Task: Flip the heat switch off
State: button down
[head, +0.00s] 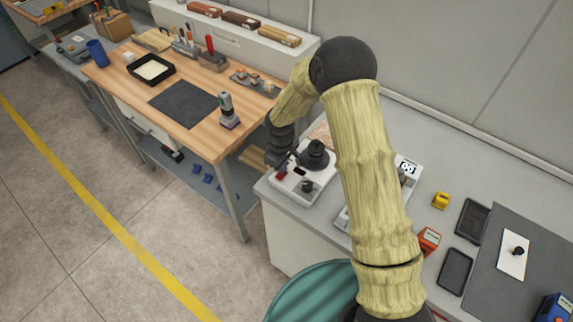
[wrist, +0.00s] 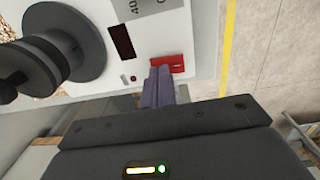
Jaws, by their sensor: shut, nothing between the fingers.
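The heat switch is a red rocker (wrist: 168,64) on the light front panel of a white machine (wrist: 200,22). In the head view the red switch (head: 281,174) is a small patch at the machine's left edge. My gripper (wrist: 160,72) is shut and empty, its purple-grey fingertips over the left part of the switch. I cannot tell whether they touch it, or which way the rocker is tilted. In the head view my gripper (head: 285,163) is small and dark, just above the machine's left end.
A large dark round part (wrist: 72,52) and a dark display (wrist: 121,41) are beside the switch. A wooden workbench (head: 205,135) with tools stands to the left. A yellow item (head: 440,201) and dark trays (head: 455,271) lie on the right counter. Open floor lies to the left.

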aim_at(279, 176)
jog(key=shift+s+a+f, duration=0.2)
jog(key=shift+s, duration=0.35)
jog(key=shift+s+a+f, duration=0.15)
jog(key=shift+s+a, duration=0.05)
jog(key=shift+s, duration=0.35)
jog(key=shift+r, duration=0.1)
notch_tip(279, 176, up, 5)
jog(key=p, duration=0.3)
jog(key=shift+w, duration=0.15)
jog(key=shift+r+b, duration=0.2)
jog(key=shift+b, duration=0.25)
notch_tip(279, 176, up, 9)
jog(key=b, duration=0.2)
jog(key=shift+a, duration=0.1)
